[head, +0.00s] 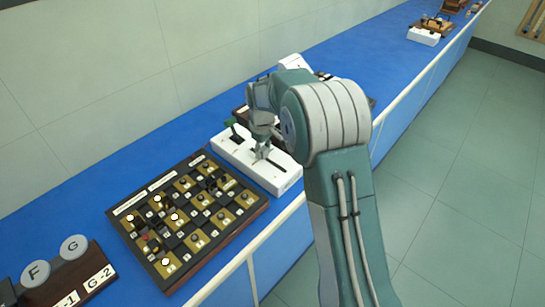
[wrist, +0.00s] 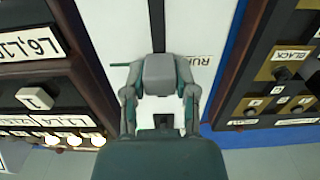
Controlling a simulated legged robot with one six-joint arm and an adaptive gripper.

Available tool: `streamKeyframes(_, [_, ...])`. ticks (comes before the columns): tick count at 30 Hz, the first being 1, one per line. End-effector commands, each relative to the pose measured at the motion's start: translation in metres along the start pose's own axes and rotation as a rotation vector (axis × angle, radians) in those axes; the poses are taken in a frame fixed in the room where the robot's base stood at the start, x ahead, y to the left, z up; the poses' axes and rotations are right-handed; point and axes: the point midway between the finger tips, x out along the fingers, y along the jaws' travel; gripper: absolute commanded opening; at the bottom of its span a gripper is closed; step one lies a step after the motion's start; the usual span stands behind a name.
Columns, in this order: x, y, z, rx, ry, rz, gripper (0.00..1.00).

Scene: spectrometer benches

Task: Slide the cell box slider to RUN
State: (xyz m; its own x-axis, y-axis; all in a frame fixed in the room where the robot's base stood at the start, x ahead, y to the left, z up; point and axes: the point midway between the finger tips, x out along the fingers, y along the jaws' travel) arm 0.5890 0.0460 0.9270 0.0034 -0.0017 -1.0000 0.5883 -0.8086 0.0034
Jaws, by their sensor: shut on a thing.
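The white cell box (head: 232,151) stands on the blue bench, with a dark slot (head: 276,166) along its top. My gripper (head: 262,153) reaches down onto the box and is shut on the slider at the slot. In the wrist view, my gripper (wrist: 160,80) lies over the white box top (wrist: 120,25), in line with the dark slot (wrist: 157,25), which runs on beyond the fingertips. A RUN label (wrist: 202,60) shows just right of the fingers, partly cut off by the view of the fingers.
A dark board with brass squares and pegs (head: 190,217) stands close on the near left of the box. A green lever part (head: 230,124) rises at the box's far left end. A dark-framed unit stands close behind. Buttons F and G (head: 73,247) are at lower left.

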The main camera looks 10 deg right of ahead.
Motion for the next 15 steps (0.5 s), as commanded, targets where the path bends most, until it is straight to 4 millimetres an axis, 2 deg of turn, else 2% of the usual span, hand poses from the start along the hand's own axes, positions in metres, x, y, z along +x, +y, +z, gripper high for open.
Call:
streamKeyframes(11, [0.0032, -0.0009, -0.002, 0.001, -0.009, -0.005, 0.0])
streamKeyframes(12, [0.0033, -0.0009, -0.002, 0.001, -0.009, -0.005, 0.5])
streamKeyframes(13, [0.0033, -0.001, -0.0021, 0.001, -0.009, -0.005, 0.64])
streamKeyframes(14, [0.0032, -0.001, -0.0022, 0.001, -0.009, -0.005, 0.71])
streamKeyframes(15, [0.0028, -0.001, -0.0023, 0.001, -0.008, -0.005, 0.71])
